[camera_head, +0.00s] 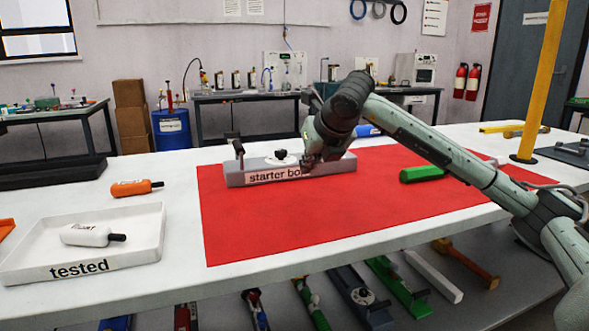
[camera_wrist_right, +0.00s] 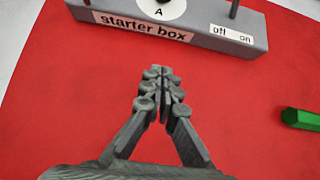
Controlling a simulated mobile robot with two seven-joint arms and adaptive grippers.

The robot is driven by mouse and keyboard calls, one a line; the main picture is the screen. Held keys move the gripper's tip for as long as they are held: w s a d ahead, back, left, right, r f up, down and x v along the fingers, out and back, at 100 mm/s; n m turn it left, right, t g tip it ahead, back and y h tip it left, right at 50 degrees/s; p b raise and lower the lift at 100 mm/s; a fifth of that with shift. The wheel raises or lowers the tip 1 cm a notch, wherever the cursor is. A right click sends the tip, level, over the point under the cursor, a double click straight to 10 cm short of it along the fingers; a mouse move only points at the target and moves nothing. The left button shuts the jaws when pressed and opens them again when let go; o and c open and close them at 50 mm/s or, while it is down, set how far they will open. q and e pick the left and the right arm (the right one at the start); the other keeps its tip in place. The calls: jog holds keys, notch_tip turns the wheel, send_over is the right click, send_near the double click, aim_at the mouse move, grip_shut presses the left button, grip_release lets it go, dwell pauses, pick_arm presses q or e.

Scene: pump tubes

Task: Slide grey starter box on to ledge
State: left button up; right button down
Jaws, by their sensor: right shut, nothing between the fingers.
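The grey starter box (camera_head: 245,179) lies on the red mat (camera_head: 300,230) near the mat's back left in the head view. It is long and low, with a white dial and a label reading "starter box". In the right wrist view the box (camera_wrist_right: 215,30) spans the top, with an "off on" label. My right gripper (camera_head: 312,163) is in front of the box's right part in the head view. In the wrist view its fingers (camera_wrist_right: 160,75) are shut and empty, pointing at the box's front face with red mat showing between. The ledge cannot be made out. My left gripper is out of view.
A white "tested" tray (camera_head: 150,240) and an orange bottle (camera_head: 137,188) are at the left. A yellow post (camera_head: 541,90) stands at the right. The mat's front is clear.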

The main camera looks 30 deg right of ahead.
aim_at(292, 176)
jog(key=x, duration=0.6)
jog(key=w, duration=0.1)
jog(key=w+p, duration=0.1)
jog(key=w, duration=0.1)
jog(key=shift+w+d, duration=0.1)
jog(key=shift+d, duration=0.25)
jog(key=shift+w+d, duration=0.1)
jog(key=shift+w, duration=0.3)
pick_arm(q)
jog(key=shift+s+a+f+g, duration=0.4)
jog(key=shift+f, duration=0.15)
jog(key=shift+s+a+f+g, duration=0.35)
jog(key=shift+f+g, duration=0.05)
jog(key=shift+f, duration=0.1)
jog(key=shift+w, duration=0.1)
pick_arm(e)
jog(key=shift+d, duration=0.15)
